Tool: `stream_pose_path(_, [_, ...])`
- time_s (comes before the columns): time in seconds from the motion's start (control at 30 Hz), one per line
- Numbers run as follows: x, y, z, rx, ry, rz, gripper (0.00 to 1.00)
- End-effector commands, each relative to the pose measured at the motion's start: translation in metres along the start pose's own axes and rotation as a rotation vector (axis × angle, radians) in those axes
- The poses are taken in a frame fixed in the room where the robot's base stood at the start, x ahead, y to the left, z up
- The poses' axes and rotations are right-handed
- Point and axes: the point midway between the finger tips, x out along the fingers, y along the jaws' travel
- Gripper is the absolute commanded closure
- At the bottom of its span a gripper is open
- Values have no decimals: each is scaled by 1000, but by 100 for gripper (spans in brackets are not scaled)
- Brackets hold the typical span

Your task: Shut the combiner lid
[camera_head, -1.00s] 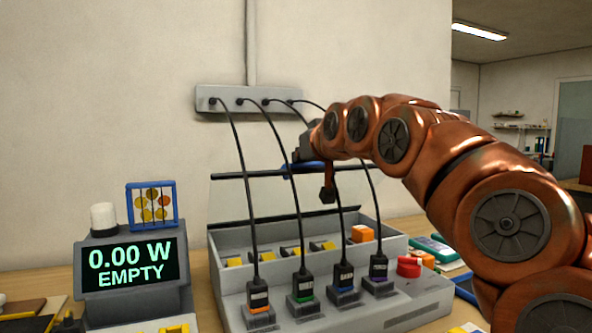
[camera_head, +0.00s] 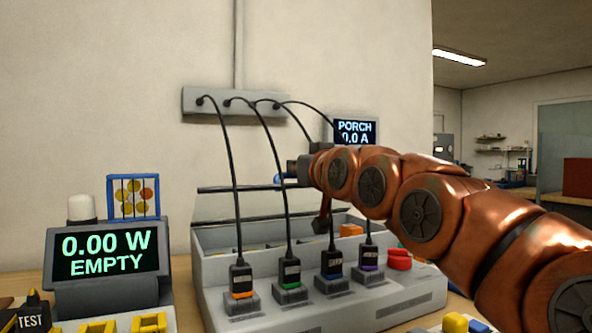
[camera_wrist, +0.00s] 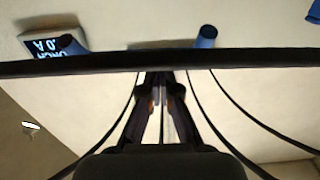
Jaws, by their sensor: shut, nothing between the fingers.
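The grey combiner box (camera_head: 420,290) stands on the table, with several black-cabled plugs along its front. Its clear lid (camera_head: 222,208) is raised above the box's back part, with a dark bar (camera_head: 240,188) along its top edge. My gripper (camera_head: 298,172) is at that bar, near a blue piece (camera_head: 279,178). In the wrist view, the gripper (camera_wrist: 160,90) is shut and empty, and the bar (camera_wrist: 250,58) crosses just beyond its fingertips. I cannot tell whether they touch. My arm hides the lid's right part in the head view.
A wattmeter (camera_head: 108,255) reading "0.00 W EMPTY" stands left of the box. Black cables rise from the plugs to a grey wall strip (camera_head: 190,103), close to my gripper. A "PORCH 0.0 A" display (camera_head: 356,131) is behind my arm. A red knob (camera_head: 399,259) sits at the box's right.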

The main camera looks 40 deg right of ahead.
Motion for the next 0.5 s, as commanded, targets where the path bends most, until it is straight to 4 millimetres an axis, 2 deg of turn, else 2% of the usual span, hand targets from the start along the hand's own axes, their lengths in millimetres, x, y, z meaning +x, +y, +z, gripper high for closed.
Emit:
stream_pose_path(0.33, [0, 0, 0, 0, -1, -1, 100])
stream_pose_path(0.5, [1, 0, -6, 1, -2, -1, 100])
